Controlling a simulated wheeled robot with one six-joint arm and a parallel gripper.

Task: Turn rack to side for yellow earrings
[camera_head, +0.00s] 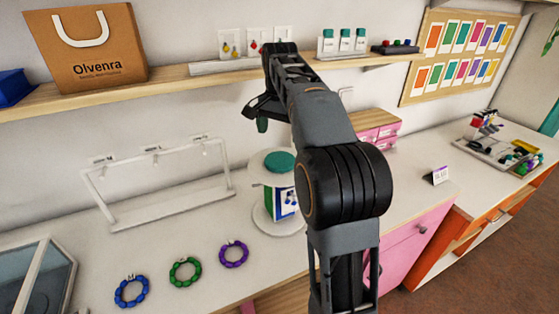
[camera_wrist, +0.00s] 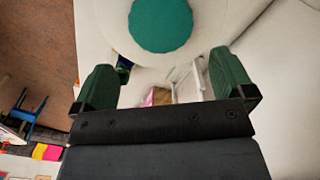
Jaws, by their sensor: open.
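The rack (camera_head: 262,176) is a white round stand with a teal cap (camera_head: 280,162) on top and a round base, on the counter. A card with dark blue earrings (camera_head: 287,203) hangs on its visible side; my arm hides its right part. I cannot make out yellow earrings on the rack. My gripper (camera_head: 260,119) is above and behind the rack, apart from it. In the wrist view, my gripper (camera_wrist: 165,80) has its two green fingers spread with nothing held between them. The teal cap (camera_wrist: 160,25) and the rack's white disc (camera_wrist: 205,30) lie beyond the fingers.
Blue, green and purple bracelets (camera_head: 185,271) lie on the counter at front left. A white display frame (camera_head: 170,204) stands left of the rack. A wooden shelf (camera_head: 190,82) with a bag and earring cards runs above. Pink boxes (camera_head: 378,131) stand behind my arm.

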